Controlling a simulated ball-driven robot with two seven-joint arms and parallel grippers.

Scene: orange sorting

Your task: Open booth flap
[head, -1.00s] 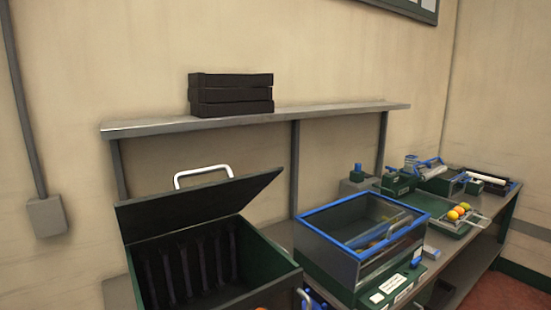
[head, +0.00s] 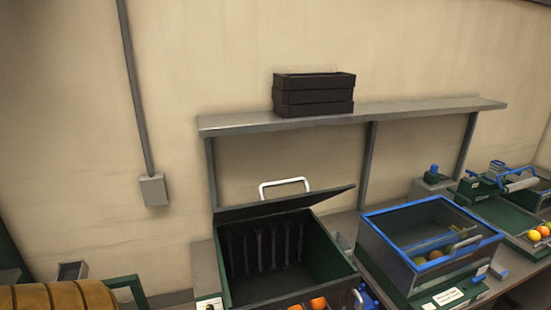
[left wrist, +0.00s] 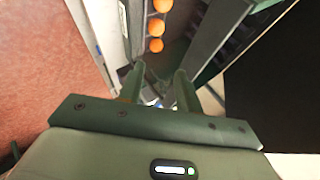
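The booth is a dark green box (head: 343,267) with hanging dark strips (head: 265,248) inside, in the lower middle of the head view. Its dark flap (head: 290,203) is raised at a slant over the opening, with a white handle (head: 284,183) standing at its top. My left gripper (left wrist: 159,80) shows only in the left wrist view. Its two green fingers are apart, and I see nothing gripped between them. Several oranges (left wrist: 156,27) lie in a channel beyond the fingertips. My right gripper is in neither view.
A blue-rimmed clear bin (head: 392,208) stands right of the booth. A shelf (head: 230,124) with stacked black crates (head: 314,96) runs above. Two oranges (head: 318,303) show at the booth's front. A brown ribbed roll (head: 60,298) is at lower left.

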